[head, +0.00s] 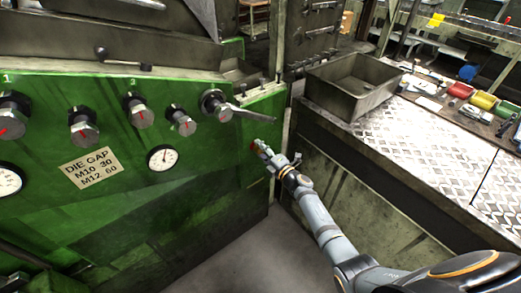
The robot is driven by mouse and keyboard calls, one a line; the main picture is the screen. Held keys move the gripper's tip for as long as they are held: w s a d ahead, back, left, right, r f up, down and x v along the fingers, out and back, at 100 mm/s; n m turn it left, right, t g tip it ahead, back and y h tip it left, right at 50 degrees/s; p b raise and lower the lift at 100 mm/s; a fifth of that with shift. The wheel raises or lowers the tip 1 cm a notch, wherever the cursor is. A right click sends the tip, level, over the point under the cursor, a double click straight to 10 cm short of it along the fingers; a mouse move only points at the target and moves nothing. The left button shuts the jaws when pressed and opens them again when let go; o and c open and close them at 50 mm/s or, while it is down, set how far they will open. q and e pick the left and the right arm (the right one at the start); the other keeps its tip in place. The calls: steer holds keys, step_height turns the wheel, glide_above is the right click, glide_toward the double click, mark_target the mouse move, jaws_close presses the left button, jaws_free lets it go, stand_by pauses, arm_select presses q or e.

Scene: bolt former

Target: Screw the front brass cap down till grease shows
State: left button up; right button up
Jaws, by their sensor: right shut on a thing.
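My right gripper (260,147) reaches in from the lower right to the right end of the green machine panel (215,180). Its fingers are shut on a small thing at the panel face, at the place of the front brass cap. The cap is mostly hidden by the fingers, and only a small reddish patch shows beside them. I cannot make out any grease there. My left gripper is not in view.
Several hex-headed knobs, one a numbered knob (139,112), and a lever handle (228,108) stick out above my right gripper. A dial gauge (162,158) and a die gap label (90,168) are to the left. A metal bin (350,85) stands on the tread-plate bench (430,135) at right.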

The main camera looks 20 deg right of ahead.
steer(key=o, duration=1.2)
steer(key=v, duration=1.2)
steer(key=s+d+f+m+g+h, duration=0.25)
steer(key=s+f+m, duration=0.3)
steer(key=f, duration=0.55)
steer(key=s+d+f+m+g+h, duration=0.2)
steer(key=s+d+f+m+g, duration=0.15)
steer(key=s+f, duration=0.45)
steer(key=s+d+f+m+g+h, duration=0.25)
steer(key=s+f+m, duration=0.2)
steer(key=f, duration=0.85)
steer(key=s+a+f+m+g, duration=0.1)
steer(key=s+f, duration=0.3)
steer(key=s, duration=0.5)
steer(key=s+a+f+m+g, duration=0.2)
steer(key=s+f+m+g, duration=0.2)
steer(key=s, duration=0.5)
steer(key=s+a+f+m+g, duration=0.1)
steer(key=s+f+m+g, duration=0.1)
steer(key=s, duration=0.7)
steer(key=shift+s+a+f+m, duration=0.2)
steer(key=shift+f+m, duration=0.15)
steer(key=shift+f, duration=0.35)
steer(key=shift+s+a+f+m, duration=0.15)
steer(key=shift+f+m, duration=0.15)
steer(key=shift+f, duration=0.35)
